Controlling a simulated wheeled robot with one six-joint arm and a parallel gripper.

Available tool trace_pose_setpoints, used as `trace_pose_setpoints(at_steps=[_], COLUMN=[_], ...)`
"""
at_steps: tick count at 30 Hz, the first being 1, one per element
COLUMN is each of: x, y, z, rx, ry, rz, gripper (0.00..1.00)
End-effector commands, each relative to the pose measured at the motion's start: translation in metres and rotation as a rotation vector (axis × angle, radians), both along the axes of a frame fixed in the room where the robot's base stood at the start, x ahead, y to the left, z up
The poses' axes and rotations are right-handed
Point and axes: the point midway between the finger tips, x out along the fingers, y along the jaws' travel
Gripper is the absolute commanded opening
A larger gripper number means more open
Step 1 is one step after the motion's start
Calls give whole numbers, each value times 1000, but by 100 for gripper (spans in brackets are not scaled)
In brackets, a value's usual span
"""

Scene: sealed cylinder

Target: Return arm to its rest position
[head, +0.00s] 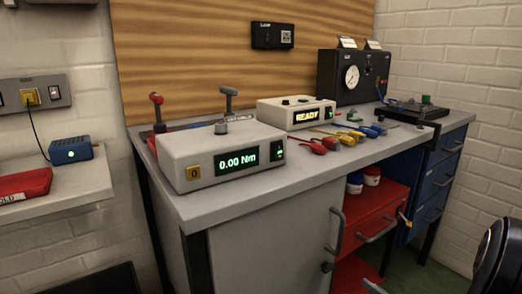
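My gripper is not in view in the head view. A dark rounded part (499,262) with a pale ring, likely a link of my arm, shows at the lower right edge. No fingers show on it. The workbench (225,208) stands in front of me. On it is a pale tester box (232,160) reading "0.00 Nm". I cannot make out a sealed cylinder for certain.
A "READY" box (292,112), a black gauge box (350,77), several screwdrivers (345,135) and a black fixture (409,111) are on the bench. A red-knobbed lever (157,112) is at left. Red drawers (375,213) sit below. A side shelf (75,190) holds a blue box (71,150).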

Motion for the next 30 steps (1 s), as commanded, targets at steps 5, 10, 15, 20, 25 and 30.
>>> trace_pose_setpoints(at_steps=[5, 10, 15, 20, 25, 30], x=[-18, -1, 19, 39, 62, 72], y=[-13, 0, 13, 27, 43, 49], z=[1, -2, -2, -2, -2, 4], rx=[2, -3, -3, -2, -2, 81], ry=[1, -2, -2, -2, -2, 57], rz=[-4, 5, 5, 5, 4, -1], gripper=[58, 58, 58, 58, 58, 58])
